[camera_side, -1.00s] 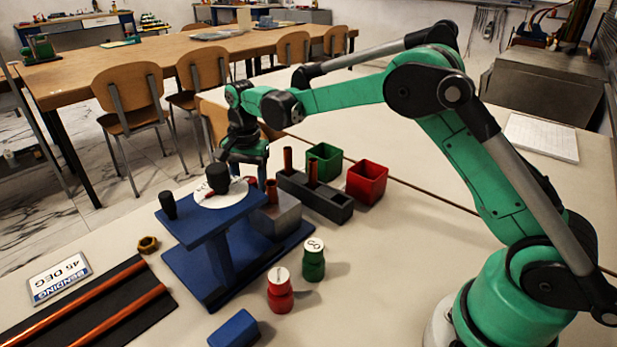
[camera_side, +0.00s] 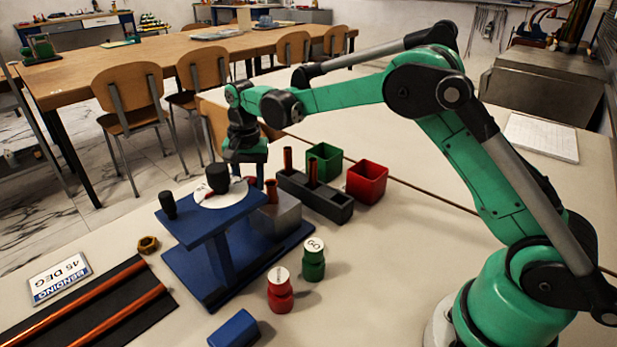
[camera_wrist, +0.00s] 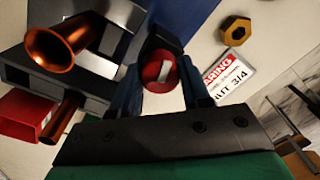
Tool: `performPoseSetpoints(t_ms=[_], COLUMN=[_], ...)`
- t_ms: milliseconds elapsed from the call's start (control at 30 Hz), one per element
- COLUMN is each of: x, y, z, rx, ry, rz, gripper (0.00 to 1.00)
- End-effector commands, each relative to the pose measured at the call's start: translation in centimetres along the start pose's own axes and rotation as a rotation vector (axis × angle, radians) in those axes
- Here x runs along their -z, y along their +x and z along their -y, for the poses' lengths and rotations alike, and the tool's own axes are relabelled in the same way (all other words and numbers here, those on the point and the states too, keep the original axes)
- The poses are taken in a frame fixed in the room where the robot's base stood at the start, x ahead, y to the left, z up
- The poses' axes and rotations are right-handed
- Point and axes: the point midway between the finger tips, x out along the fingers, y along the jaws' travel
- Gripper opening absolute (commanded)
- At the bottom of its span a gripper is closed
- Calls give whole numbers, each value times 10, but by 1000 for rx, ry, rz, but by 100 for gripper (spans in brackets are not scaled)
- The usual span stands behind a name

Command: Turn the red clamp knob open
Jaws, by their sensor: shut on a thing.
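The red clamp knob (camera_wrist: 157,68) shows in the wrist view as a round red cap with a pale bar across its face. My gripper (camera_wrist: 160,88) has one dark blue finger on each side of the knob and is shut on it. In the side view my gripper (camera_side: 247,176) points down behind the blue bending fixture (camera_side: 205,225). Only a small red part of the knob shows there, between the fingers. From these frames I cannot tell how far the knob is turned.
A dark rack (camera_side: 327,201) with copper tubes stands right of the fixture, with green (camera_side: 324,162) and red (camera_side: 367,182) bins behind it. A copper tube with a flared end (camera_wrist: 62,48) is close to my gripper.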

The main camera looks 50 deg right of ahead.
Motion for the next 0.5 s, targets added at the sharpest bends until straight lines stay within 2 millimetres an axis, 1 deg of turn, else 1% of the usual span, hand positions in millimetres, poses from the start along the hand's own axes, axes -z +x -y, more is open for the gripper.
performPoseSetpoints(t_ms=[500], x=[1], y=[-1], z=[0], rx=[2], ry=[-485], rz=[10], gripper=[0])
